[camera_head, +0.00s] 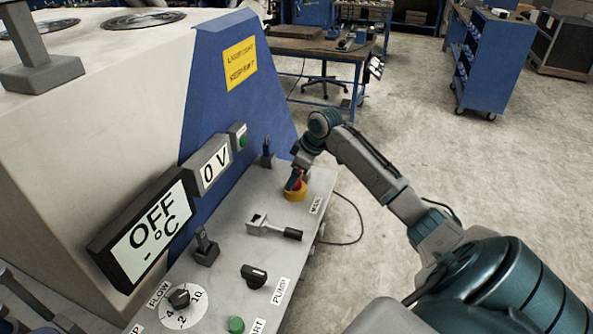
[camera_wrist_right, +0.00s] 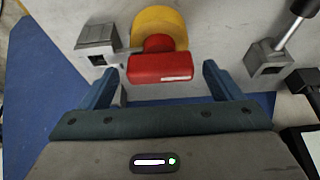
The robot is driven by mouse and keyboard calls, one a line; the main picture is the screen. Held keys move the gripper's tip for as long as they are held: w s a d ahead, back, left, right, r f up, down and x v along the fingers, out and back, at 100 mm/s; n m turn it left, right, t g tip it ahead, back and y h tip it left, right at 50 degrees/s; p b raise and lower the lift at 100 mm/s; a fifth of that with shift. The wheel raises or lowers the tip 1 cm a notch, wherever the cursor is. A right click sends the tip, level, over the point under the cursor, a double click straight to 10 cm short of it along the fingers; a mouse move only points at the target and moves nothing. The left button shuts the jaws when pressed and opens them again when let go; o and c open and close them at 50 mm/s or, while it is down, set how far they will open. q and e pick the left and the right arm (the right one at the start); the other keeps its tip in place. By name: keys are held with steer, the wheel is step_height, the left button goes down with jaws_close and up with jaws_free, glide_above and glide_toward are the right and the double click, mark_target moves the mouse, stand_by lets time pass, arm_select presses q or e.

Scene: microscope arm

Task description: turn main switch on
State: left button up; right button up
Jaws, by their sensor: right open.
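The main switch (camera_head: 296,195) has a yellow round base and a red handle, beside a label that seems to read MAIN, at the far right end of the grey control panel. In the right wrist view its red handle (camera_wrist_right: 160,68) lies crosswise in front of the yellow base (camera_wrist_right: 160,25). My right gripper (camera_head: 297,178) is at the switch in the head view, partly hiding it. In the wrist view its blue fingers (camera_wrist_right: 160,88) are open, one on each side of the red handle, with gaps visible. My left gripper is not seen.
A grey lever (camera_head: 275,229), a black PUMP knob (camera_head: 254,276) and a FLOW dial (camera_head: 180,299) sit on the panel. The displays read OFF (camera_head: 150,229) and 0 V (camera_head: 214,163). A metal block (camera_wrist_right: 97,42) stands close to the switch. Open floor lies right.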

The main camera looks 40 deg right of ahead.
steer(key=shift+f, duration=0.2)
steer(key=c, duration=1.4)
